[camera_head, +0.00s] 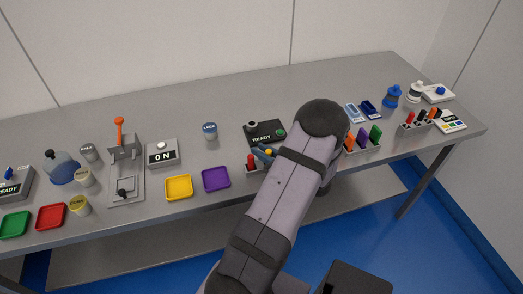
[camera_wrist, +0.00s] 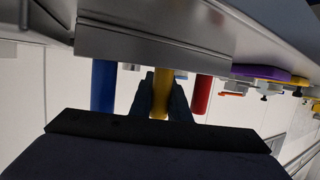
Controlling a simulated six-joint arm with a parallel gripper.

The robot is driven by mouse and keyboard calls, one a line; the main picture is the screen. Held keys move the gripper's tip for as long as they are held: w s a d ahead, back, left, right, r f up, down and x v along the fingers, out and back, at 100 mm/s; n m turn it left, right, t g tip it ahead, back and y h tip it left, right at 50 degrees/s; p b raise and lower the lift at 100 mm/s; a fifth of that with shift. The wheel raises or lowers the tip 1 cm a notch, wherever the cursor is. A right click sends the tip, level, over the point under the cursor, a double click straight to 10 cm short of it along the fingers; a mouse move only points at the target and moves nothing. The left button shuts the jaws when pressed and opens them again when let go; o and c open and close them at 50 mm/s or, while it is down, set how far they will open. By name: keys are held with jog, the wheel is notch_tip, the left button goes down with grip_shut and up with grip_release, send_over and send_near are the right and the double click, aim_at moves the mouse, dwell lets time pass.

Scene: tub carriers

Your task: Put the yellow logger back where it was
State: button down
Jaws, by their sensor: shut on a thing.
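My gripper (camera_wrist: 161,82) is shut on the yellow logger (camera_wrist: 160,104), with one finger on each side. The wrist picture is upside down. The yellow logger is between a blue logger (camera_wrist: 103,88) and a red logger (camera_wrist: 202,93), in line with the grey rack (camera_wrist: 150,45). Whether its end is fully seated in the rack cannot be told. In the head view, the red logger (camera_head: 251,161) stands in the rack (camera_head: 252,170), and a bit of the yellow logger (camera_head: 268,152) shows. My forearm hides the rest of the rack.
Behind the rack is a dark READY device (camera_head: 264,135). A purple tray (camera_head: 216,179) and a yellow tray (camera_head: 178,187) lie to the left. A rack with orange, purple and green pieces (camera_head: 374,149) is close on the right of my arm.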

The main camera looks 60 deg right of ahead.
jog(key=shift+f, duration=0.15)
jog(key=shift+f, duration=0.1)
jog(key=c, duration=1.7)
grip_release()
jog(key=shift+o, duration=0.2)
jog(key=shift+r, duration=0.3)
jog(key=shift+s, duration=0.35)
jog(key=shift+b+v, duration=0.9)
jog(key=shift+v, duration=2.55)
jog(key=shift+w, duration=0.1)
